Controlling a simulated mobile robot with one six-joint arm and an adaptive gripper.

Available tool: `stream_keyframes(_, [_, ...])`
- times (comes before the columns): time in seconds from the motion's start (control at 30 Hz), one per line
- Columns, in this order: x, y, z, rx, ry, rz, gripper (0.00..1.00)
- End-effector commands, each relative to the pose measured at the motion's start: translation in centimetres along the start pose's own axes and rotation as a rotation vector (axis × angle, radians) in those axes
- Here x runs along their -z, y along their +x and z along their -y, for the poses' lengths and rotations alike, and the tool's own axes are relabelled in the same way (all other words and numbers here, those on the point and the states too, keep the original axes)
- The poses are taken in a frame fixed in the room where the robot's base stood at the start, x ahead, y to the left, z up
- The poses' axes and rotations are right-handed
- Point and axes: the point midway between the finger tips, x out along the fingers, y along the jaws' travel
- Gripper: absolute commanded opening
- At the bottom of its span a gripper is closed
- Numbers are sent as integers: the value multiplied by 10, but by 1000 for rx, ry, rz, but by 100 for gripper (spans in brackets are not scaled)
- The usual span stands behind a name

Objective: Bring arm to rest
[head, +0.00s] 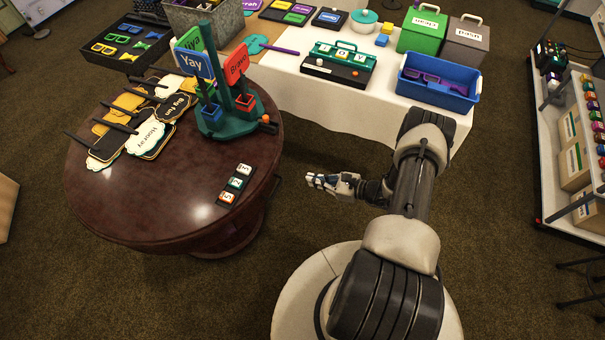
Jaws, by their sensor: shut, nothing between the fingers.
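My arm reaches out from my base in the head view, bent at the elbow. My gripper (318,181) points left and hangs over the open floor, just right of the round brown table (150,215). It is shut with nothing held. It is apart from the table edge and touches nothing that I can see.
The round table holds a green stand (225,122) with small signs, several paddle signs (155,135) and a strip of number tiles (236,184). Behind is a white-clothed table (335,110) with a blue bin (437,95). A shelf (565,130) stands right. Carpet between is clear.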

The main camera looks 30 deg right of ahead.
Motion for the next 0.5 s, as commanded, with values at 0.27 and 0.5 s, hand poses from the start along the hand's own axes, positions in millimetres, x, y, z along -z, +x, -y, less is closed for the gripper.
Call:
stream_keyframes(0.27, [1, -5, 0, -1, 0, -1, 0])
stream_keyframes(0.5, [-42, -2, 4, -86, -98, -18, 0])
